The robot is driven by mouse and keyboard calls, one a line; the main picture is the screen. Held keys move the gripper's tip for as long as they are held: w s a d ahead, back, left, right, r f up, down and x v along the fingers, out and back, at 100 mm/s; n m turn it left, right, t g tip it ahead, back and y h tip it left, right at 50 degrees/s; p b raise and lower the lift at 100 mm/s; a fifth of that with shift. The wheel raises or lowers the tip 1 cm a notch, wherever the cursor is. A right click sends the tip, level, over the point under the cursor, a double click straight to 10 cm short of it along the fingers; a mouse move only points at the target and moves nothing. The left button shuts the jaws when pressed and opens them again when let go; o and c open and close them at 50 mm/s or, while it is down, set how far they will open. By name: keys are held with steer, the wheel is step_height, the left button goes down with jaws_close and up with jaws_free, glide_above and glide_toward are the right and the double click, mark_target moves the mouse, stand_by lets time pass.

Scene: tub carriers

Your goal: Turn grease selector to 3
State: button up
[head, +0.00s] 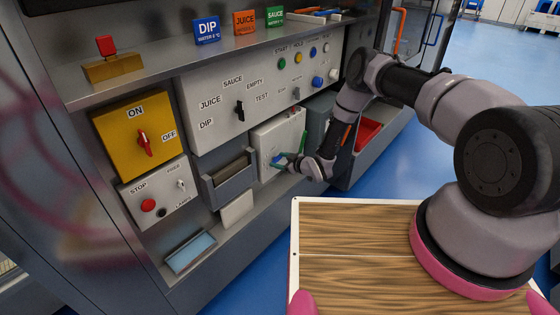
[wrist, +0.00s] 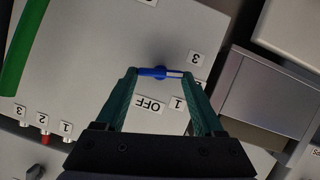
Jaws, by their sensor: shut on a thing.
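The grease selector is a small blue bar knob with a white end. In the wrist view the selector (wrist: 160,72) lies between the two green fingertips of my gripper (wrist: 162,74), which is shut on it. Its white end points right, between a label marked 1 (wrist: 178,103) and a label above it (wrist: 196,59) that looks like 3 but is hard to read. An upside-down OFF label (wrist: 150,104) sits below the knob. In the head view my gripper (head: 283,160) is at the white selector panel (head: 271,140) and largely hides the knob.
A grey panel with a black selector (head: 239,110) and several buttons is above. A yellow ON/OFF panel (head: 132,115) and a STOP panel (head: 155,205) are left. In the wrist view, a green bar (wrist: 25,45) and a grey box (wrist: 265,95) flank the panel.

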steer(key=n+t, duration=0.1)
steer(key=n, duration=0.1)
steer(key=n+t+h, duration=0.1)
steer(key=n, duration=0.1)
steer(key=shift+s+a+f+t, duration=0.15)
steer(key=shift+s+f+t, duration=0.05)
steer(key=shift+s+t, duration=0.1)
stand_by(0.5)
steer(key=o, duration=1.4)
steer(key=v, duration=1)
steer(key=shift+s+r, duration=0.1)
steer(key=shift+s, duration=0.2)
steer(key=shift+d, duration=0.2)
